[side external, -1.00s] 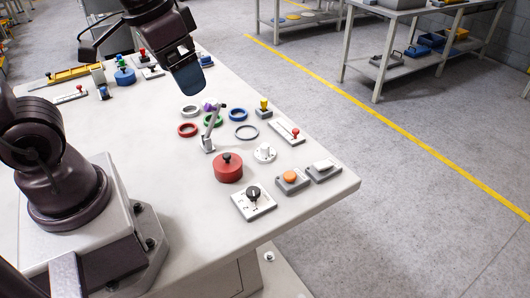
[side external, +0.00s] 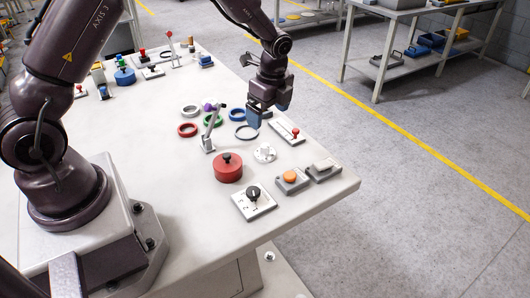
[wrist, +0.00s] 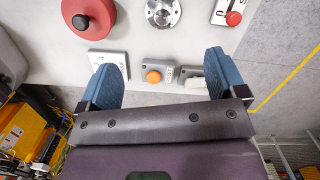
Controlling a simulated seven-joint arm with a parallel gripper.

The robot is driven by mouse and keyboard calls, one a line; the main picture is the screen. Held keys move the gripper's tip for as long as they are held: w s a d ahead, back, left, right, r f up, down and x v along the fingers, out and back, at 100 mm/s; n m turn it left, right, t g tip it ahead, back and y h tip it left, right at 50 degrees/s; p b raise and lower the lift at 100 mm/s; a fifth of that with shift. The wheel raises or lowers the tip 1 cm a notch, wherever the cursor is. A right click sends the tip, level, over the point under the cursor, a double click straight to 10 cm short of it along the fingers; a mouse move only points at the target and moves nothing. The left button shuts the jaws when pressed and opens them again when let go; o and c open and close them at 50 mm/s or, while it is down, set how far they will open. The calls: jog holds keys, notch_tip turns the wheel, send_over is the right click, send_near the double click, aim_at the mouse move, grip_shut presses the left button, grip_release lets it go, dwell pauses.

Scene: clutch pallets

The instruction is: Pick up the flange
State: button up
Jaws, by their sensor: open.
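The flange (side external: 265,153) is a small pale metal disc with a raised hub, lying flat on the white table. In the wrist view the flange (wrist: 162,11) is at the top edge, partly cut off, with bolt holes around its hub. My gripper (side external: 269,112) hangs above the table, behind the flange in the side view. Its blue fingers are apart with nothing between them. In the wrist view my gripper (wrist: 161,80) points at the table, and the flange is beyond its fingertips.
A red round box (side external: 228,170) with a black knob stands left of the flange. A red-lever switch plate (side external: 289,134) is to its right. A dial plate (side external: 254,203), an orange button (side external: 290,176) and a rocker switch (side external: 323,168) lie nearer the front edge. Coloured rings lie behind.

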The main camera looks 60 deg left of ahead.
aim_at(266, 146)
jog(key=shift+m, duration=0.4)
jog(key=f, duration=0.5)
jog(key=a+f, duration=0.1)
jog(key=f, duration=0.1)
jog(key=shift+s+f, duration=0.1)
jog(key=shift+f, duration=0.3)
jog(key=f, duration=0.5)
jog(key=shift+a, duration=0.3)
jog(key=c, duration=1.2)
jog(key=shift+w+r, duration=0.15)
jog(key=shift+w, duration=0.05)
